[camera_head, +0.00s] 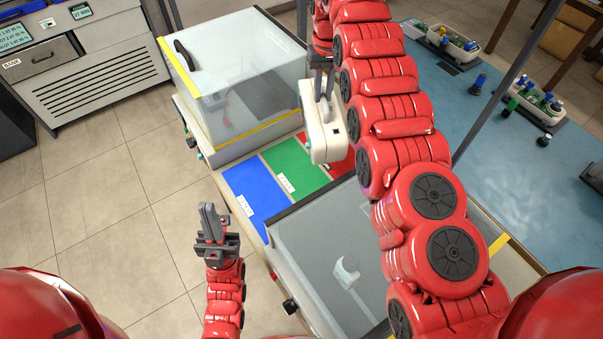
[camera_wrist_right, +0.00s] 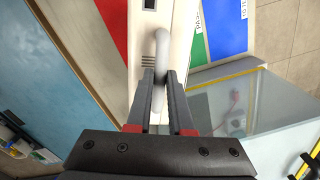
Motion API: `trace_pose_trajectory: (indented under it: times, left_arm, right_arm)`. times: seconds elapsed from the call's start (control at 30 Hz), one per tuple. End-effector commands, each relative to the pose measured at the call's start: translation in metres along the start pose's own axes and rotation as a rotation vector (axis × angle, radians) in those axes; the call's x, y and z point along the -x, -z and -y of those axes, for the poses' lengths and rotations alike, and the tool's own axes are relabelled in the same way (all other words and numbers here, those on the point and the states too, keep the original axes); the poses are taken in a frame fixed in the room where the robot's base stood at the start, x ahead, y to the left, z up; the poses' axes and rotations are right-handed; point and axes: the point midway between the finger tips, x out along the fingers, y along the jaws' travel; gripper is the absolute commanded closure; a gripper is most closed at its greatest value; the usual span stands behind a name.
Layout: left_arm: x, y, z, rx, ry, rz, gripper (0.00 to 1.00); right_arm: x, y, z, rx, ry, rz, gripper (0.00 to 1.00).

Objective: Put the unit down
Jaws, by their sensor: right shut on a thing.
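The unit (camera_head: 322,138) is a cream box with a grey handle (camera_wrist_right: 161,52). My right gripper (camera_head: 321,82) is shut on that handle from above, and the fingers also show in the right wrist view (camera_wrist_right: 158,95). The unit hangs upright over the red and green zones; whether its underside touches cannot be told. The station surface has a blue zone (camera_head: 250,187), a green zone (camera_head: 290,160) and a red zone (camera_head: 343,166), the red partly hidden by the unit and my right arm. My left gripper (camera_head: 211,215) is empty, left of the blue zone; its finger gap is unclear.
A clear-walled case (camera_head: 230,70) stands behind the zones. Another clear-lidded case (camera_head: 335,245) stands in front, with a white tool-like shape inside. A blue table (camera_head: 470,120) with small bins lies right. A grey cabinet (camera_head: 95,70) stands back left. Bare floor lies left.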

Motion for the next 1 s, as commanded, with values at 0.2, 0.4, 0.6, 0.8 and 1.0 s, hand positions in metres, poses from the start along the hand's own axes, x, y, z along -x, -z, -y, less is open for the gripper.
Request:
trace_pose_trajectory:
  times: [0.2,0.4,0.6,0.8,1.0]
  left_arm:
    - [-0.0016,0.0003,0.0001,0.000,0.000,0.000,1.00]
    - [-0.0023,0.0003,0.0001,0.000,0.000,0.000,1.00]
    - [-0.0030,0.0005,0.0001,0.000,0.000,0.000,1.00]
    - [-0.0034,0.0006,0.0001,0.000,0.000,0.000,1.00]
    - [-0.0040,0.0007,0.0002,0.000,0.000,0.000,1.00]
  right_arm:
    - [-0.0005,-0.0016,0.0008,0.018,0.002,0.003,1.00]
    - [0.0006,-0.0009,0.0018,0.032,0.003,0.004,1.00]
    - [-0.0006,-0.0018,0.0040,0.037,0.012,0.005,1.00]
    - [-0.0008,-0.0016,0.0061,0.051,0.006,0.006,1.00]
    - [-0.0027,-0.0029,0.0043,0.064,-0.001,0.009,1.00]
